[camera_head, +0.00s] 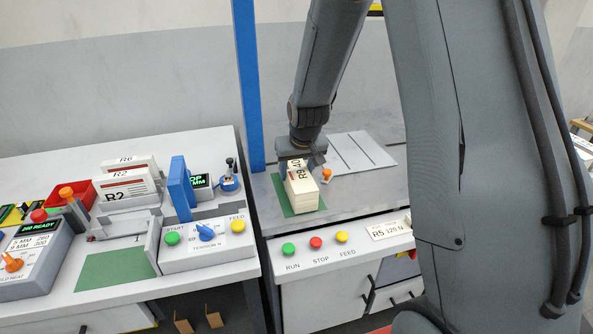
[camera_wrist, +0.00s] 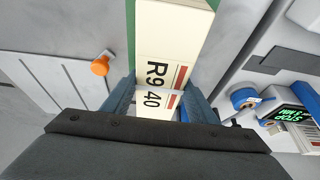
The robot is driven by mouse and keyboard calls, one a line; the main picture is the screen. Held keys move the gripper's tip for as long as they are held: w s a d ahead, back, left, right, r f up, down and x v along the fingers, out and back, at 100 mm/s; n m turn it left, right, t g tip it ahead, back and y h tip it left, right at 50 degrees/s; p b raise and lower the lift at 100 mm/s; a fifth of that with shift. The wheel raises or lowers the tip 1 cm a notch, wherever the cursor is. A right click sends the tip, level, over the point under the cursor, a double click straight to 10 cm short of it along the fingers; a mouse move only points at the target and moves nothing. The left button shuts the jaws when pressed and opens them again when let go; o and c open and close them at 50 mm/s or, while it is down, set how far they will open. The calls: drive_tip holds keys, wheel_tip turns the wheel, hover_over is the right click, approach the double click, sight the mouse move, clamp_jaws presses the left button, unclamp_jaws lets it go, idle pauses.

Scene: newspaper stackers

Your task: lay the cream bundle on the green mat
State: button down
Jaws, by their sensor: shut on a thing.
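The cream bundle (camera_head: 301,193), marked R9 40, is over the green mat (camera_head: 281,192) on the right bench. My gripper (camera_head: 301,164) is shut on the bundle's rear part from above. In the wrist view, the gripper's two fingers (camera_wrist: 158,101) press on both long sides of the bundle (camera_wrist: 172,35). A strip of the green mat (camera_wrist: 131,25) shows beside it there. The bundle looks level and low, but I cannot tell whether its underside touches the mat. The bundle hides the mat's middle.
An orange knob (camera_head: 327,174) stands close to the bundle's right. A blue post (camera_head: 248,85) rises at the left. Buttons including a red one (camera_head: 316,243) line the bench front. Another green mat (camera_head: 113,272) lies on the left bench, near white bundles (camera_head: 127,187).

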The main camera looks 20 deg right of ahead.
drive_tip(key=shift+f, duration=0.15)
drive_tip(key=c, duration=0.7)
unclamp_jaws()
drive_tip(key=shift+o, duration=0.3)
drive_tip(key=shift+f, duration=0.1)
drive_tip(key=b+v, duration=0.1)
drive_tip(key=v, duration=0.6)
drive_tip(key=shift+r+b, duration=0.2)
drive_tip(key=shift+b, duration=0.1)
drive_tip(key=shift+s+r, duration=0.15)
drive_tip(key=shift+s, duration=0.1)
drive_tip(key=s+f+g, duration=0.3)
drive_tip(key=s, duration=1.8)
drive_tip(key=shift+s, duration=0.4)
